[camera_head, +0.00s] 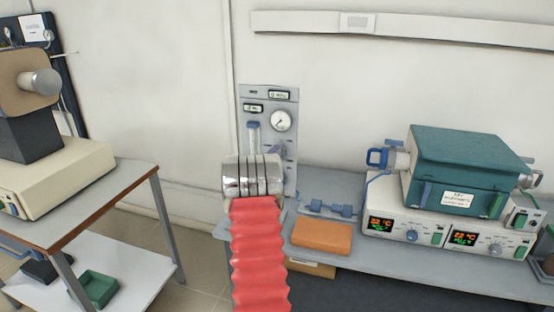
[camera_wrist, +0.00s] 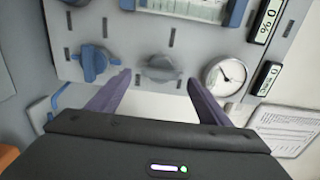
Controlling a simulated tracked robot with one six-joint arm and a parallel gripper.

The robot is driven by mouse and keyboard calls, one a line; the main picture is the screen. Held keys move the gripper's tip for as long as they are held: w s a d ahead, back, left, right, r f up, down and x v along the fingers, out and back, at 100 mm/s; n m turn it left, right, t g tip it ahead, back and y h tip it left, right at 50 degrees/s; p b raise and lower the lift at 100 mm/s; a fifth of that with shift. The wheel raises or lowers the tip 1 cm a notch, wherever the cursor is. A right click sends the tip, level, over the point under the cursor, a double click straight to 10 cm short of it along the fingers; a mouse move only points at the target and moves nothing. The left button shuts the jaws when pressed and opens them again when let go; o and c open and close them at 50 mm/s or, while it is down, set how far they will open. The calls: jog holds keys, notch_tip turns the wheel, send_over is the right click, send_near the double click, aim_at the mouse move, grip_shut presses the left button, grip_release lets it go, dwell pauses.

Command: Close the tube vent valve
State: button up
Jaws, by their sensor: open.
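A grey gas panel (camera_head: 250,92) stands at the back, with a round gauge (camera_head: 281,121) and small displays. In the wrist view the panel (camera_wrist: 130,42) bears a blue knob (camera_wrist: 94,62), a grey knob (camera_wrist: 160,68) and the gauge (camera_wrist: 226,77). My gripper (camera_wrist: 158,80) is open and empty; its two dark fingers point at the panel, one on each side of the grey knob. I cannot tell whether they touch it. No label names the tube vent valve legibly.
Right on the grey bench stand a teal tube furnace (camera_head: 458,160) with blue end fittings (camera_head: 378,158) and controllers (camera_head: 405,223) below. An orange block (camera_head: 321,236) and a small blue fitting (camera_head: 330,209) lie near the panel. A side table (camera_head: 90,215) with equipment is left.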

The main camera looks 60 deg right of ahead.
jog(key=shift+w+d, duration=0.15)
jog(key=shift+d, duration=0.7)
jog(key=shift+w+d, duration=0.1)
jog(key=shift+d, duration=0.75)
jog(key=shift+c, duration=0.5)
jog(key=c, duration=0.9)
jog(key=shift+a+f, duration=0.1)
jog(key=shift+a, duration=0.05)
jog(key=shift+c, duration=0.2)
